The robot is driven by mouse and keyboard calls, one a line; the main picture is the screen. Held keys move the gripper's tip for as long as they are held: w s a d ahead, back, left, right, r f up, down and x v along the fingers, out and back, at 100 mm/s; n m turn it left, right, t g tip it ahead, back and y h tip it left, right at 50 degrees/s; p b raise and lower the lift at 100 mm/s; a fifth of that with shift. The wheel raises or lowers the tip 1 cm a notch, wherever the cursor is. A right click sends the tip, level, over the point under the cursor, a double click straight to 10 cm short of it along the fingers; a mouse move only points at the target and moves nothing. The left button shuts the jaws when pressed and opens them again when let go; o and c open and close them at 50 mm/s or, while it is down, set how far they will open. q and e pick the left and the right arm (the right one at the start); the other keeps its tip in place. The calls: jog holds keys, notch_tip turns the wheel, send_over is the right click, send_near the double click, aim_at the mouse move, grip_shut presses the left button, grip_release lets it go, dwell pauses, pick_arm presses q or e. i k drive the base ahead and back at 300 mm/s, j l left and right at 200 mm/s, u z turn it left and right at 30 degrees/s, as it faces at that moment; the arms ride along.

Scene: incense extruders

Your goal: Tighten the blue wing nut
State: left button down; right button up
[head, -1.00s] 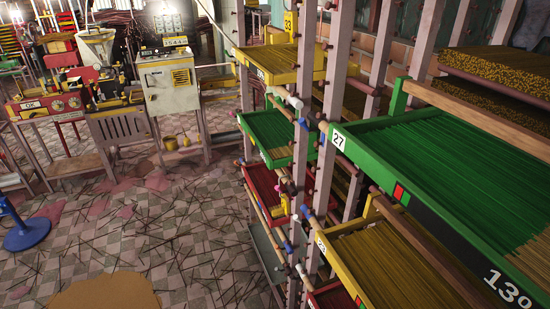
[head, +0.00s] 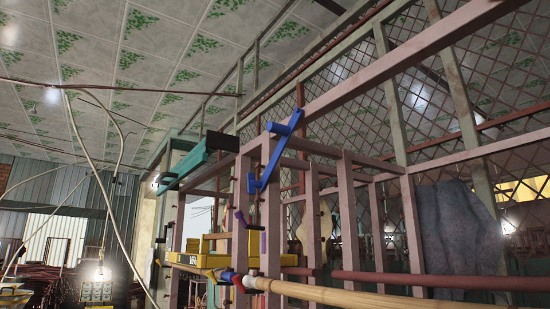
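Neither of my grippers shows in the head view. A blue crank-shaped part (head: 273,160) sits high on a pink rack post, with a slanted arm and a flat lower end. A smaller blue piece (head: 227,275) is low on the rack, beside a red part at the end of a pole. I cannot tell whether either is the blue wing nut; no clear wing shape can be made out. A small purple part (head: 241,218) is on a post between them.
The pink rack frame (head: 348,215) fills the middle. A pale bamboo pole (head: 340,296) crosses its lower right. A green beam (head: 200,163) juts out at the upper left. A yellow tray (head: 185,260) sits low. A grey cloth (head: 455,235) hangs at right. Loose cables hang at left.

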aim_at(252, 184)
jog(key=k+l+z, duration=0.1)
jog(key=k, duration=0.4)
jog(key=k+l+z, duration=0.1)
jog(key=k, duration=0.35)
jog(key=k+l+z, duration=0.1)
jog(key=k, duration=0.4)
jog(key=l, duration=0.1)
